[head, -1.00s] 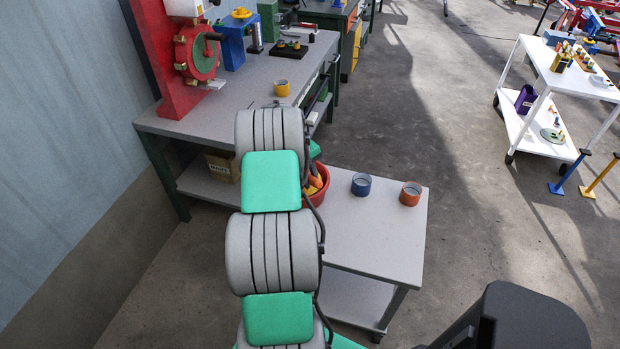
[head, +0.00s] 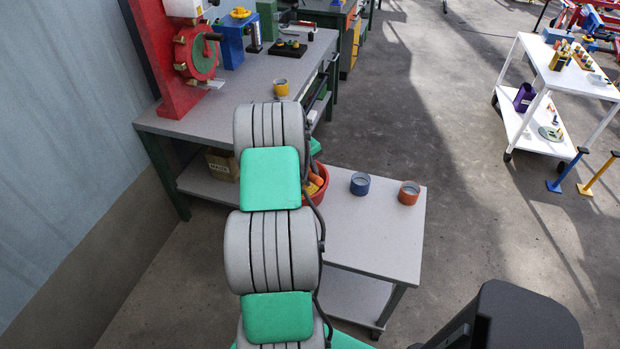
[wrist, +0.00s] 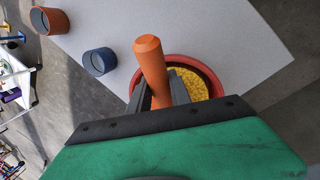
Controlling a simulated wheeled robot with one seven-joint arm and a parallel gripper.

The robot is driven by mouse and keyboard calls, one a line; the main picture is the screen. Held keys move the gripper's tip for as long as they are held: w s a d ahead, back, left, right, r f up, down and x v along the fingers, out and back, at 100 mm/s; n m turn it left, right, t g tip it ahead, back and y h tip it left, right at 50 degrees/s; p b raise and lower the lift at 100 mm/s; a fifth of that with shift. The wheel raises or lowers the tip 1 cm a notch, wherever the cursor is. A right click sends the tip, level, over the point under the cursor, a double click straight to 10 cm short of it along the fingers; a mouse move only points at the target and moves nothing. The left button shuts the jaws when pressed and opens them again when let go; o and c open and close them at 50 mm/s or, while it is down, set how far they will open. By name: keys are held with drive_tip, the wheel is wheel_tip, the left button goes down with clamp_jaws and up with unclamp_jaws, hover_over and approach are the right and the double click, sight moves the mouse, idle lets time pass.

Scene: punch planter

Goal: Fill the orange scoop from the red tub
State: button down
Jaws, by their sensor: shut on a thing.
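The red tub (wrist: 211,76) stands on the grey table and holds yellow grainy material (wrist: 188,82). In the head view the tub (head: 323,190) is partly hidden behind my arm. My gripper (wrist: 160,92) is shut on the orange scoop (wrist: 150,58), gripping its handle over the tub. The handle's end points up toward the wrist camera. The scoop's bowl is hidden behind my gripper, so I cannot tell whether it is in the material or what it holds.
A blue cup (head: 360,184) and an orange cup (head: 409,193) stand on the grey table (head: 375,240), right of the tub. The table's front right is clear.

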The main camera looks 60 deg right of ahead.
sight(315, 176)
drive_tip(key=shift+r, duration=0.85)
drive_tip(key=shift+s+f, duration=0.15)
drive_tip(key=shift+s, duration=0.05)
drive_tip(key=t+b, duration=0.1)
drive_tip(key=s+a+t+h+b, duration=0.1)
drive_tip(key=b, duration=0.1)
drive_tip(key=t+h+b, duration=0.1)
drive_tip(key=b, duration=0.1)
drive_tip(key=shift+s+a+m, duration=0.15)
drive_tip(key=shift+s+m, duration=0.1)
drive_tip(key=shift+m, duration=0.05)
drive_tip(key=shift+s+a+r+t+h+b, duration=0.15)
drive_tip(key=shift+s+r+t+h+b, duration=0.15)
drive_tip(key=shift+t+h+b, duration=0.4)
drive_tip(key=shift+w+r, duration=0.1)
